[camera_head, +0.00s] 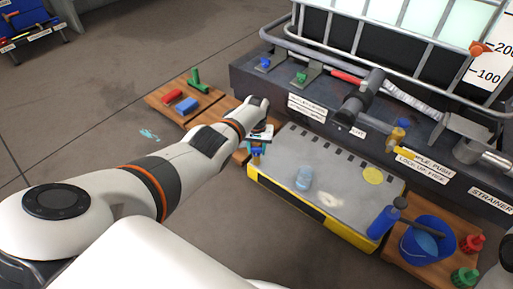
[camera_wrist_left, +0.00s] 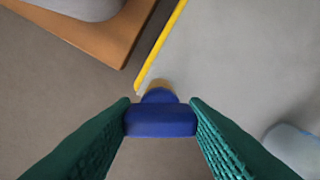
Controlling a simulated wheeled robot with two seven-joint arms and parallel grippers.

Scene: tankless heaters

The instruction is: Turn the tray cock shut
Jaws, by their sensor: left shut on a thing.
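The tray cock is at the upper left corner of the grey tray with yellow sides (camera_head: 330,222). In the left wrist view its blue handle (camera_wrist_left: 160,121) sits between the green finger pads, with a bit of brass-coloured body behind it. The handle lies crosswise between the pads. My left gripper (camera_head: 257,152) is shut on this handle. In the head view the gripper and arm largely cover the cock. The right gripper does not show clearly in any view.
A wooden board (camera_head: 160,98) with red, blue and green parts lies beyond my arm. A dark bench with labelled valves runs behind the tray.

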